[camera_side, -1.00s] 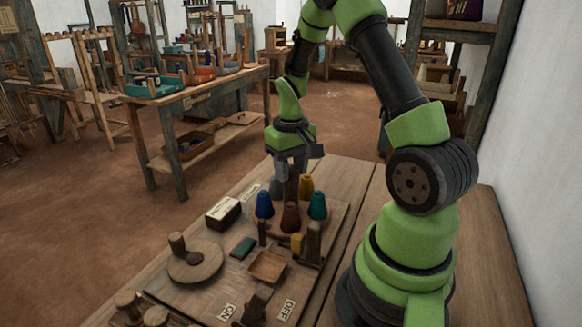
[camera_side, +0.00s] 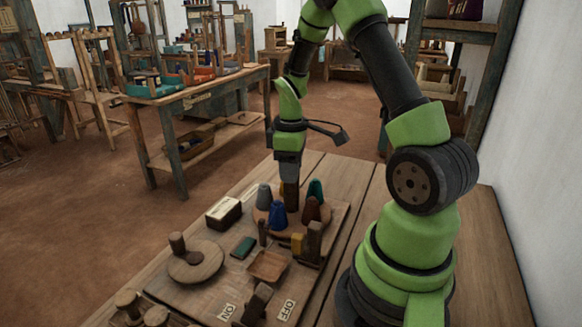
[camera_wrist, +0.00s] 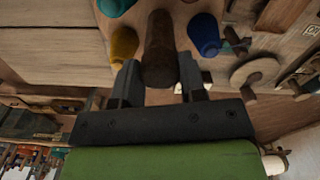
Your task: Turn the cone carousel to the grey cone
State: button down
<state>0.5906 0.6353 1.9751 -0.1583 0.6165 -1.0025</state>
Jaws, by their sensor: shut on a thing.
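The cone carousel is a round wooden disc (camera_side: 295,226) on the bench. The grey cone (camera_side: 264,197) is at its left, the blue cone (camera_side: 278,215) at the front left, the brown-red cone (camera_side: 311,209) at the front right, and the teal cone (camera_side: 316,190) at the back right. The yellow cone (camera_wrist: 124,45) shows only in the wrist view; the grey one is not visible there. My gripper (camera_side: 290,180) points down over the disc, shut on the brown centre post (camera_side: 291,197). The wrist view shows a finger on each side of the post (camera_wrist: 160,50).
In front of the carousel are a yellow block (camera_side: 297,243), a brown upright block (camera_side: 314,240) and a shallow wooden tray (camera_side: 268,265). A dark box with a pale top (camera_side: 223,212) and a round disc with a knob (camera_side: 196,261) stand to the left.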

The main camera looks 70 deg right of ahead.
jog(key=shift+n, duration=0.3)
dwell(0.4)
jog(key=c, duration=0.7)
grip_release()
notch_tip(320, 180, up, 10)
